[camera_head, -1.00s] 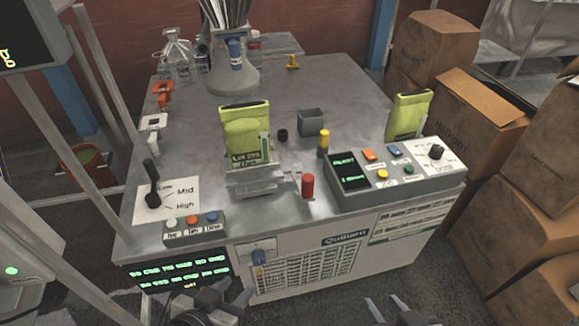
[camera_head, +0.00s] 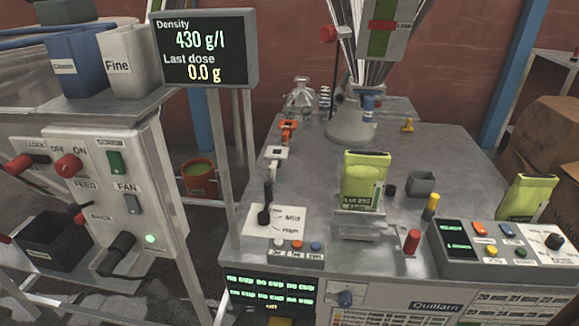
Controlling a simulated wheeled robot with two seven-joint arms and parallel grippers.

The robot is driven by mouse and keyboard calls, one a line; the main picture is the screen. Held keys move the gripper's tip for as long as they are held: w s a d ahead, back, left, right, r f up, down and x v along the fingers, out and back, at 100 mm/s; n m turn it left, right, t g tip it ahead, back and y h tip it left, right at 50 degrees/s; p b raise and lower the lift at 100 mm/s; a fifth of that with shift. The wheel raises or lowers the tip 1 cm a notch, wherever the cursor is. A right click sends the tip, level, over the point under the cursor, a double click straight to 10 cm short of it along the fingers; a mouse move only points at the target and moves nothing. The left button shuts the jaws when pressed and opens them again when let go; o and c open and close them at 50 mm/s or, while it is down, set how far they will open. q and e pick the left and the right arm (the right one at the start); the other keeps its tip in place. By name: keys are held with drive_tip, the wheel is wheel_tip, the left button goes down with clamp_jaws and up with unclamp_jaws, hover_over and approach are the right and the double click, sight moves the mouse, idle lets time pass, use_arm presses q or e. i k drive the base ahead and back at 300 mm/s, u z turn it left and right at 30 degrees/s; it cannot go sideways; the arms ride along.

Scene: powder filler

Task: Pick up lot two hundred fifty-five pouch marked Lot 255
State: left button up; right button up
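A yellow-green pouch (camera_head: 364,180) stands upright on a grey holder (camera_head: 362,226) near the middle of the metal table. Its dark label appears to read Lot 255, though the print is small. A second yellow-green pouch (camera_head: 527,198) stands tilted at the right, behind the button panel, and I cannot read a label on it. Neither of my grippers shows in the head view now.
A button panel (camera_head: 462,268) and a red post (camera_head: 412,241) stand near the pouch holder. A display (camera_head: 204,50) reads 430 g/l and 0.0 g. A lever (camera_head: 266,205) stands at left.

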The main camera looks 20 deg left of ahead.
sight(364, 172)
drive_tip(key=u, duration=0.7)
drive_tip(key=i, duration=1)
drive_tip(key=u, duration=0.15)
